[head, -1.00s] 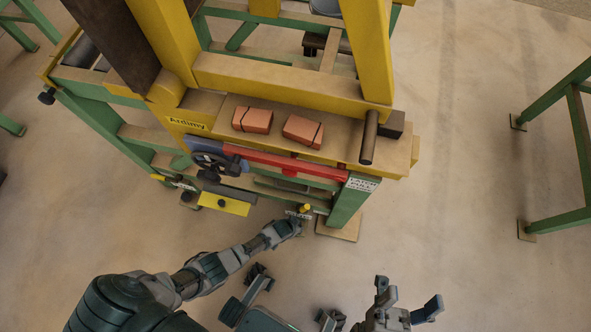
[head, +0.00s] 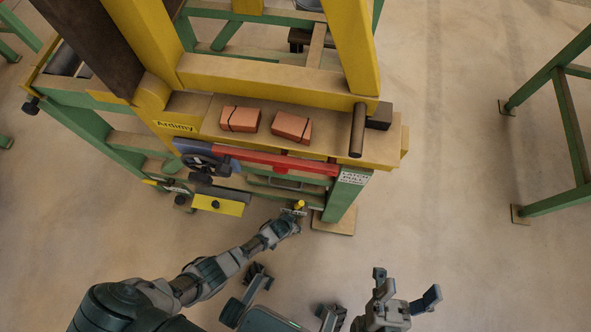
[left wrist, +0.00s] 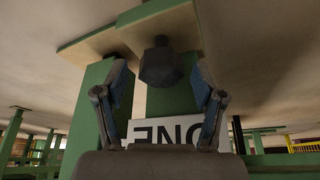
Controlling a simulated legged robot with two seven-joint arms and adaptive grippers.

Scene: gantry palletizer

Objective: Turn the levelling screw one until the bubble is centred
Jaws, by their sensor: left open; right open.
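The levelling screw (left wrist: 160,65) shows in the left wrist view as a dark, faceted head in front of a green leg and a tan foot plate (left wrist: 166,24). A white label (left wrist: 180,131) reading ONE upside down lies behind the fingers. My left gripper (left wrist: 161,72) is open, with one finger on each side of the screw head; I cannot tell whether they touch it. In the head view my left gripper (head: 287,224) is low by the frame's front leg, beside a small yellow piece (head: 299,204). My right gripper (head: 405,296) is open and empty. I cannot make out the bubble.
The yellow and green palletizer frame (head: 270,75) carries two orange blocks (head: 240,119) on its ledge. A green stand (head: 555,135) is at right, with bare floor between.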

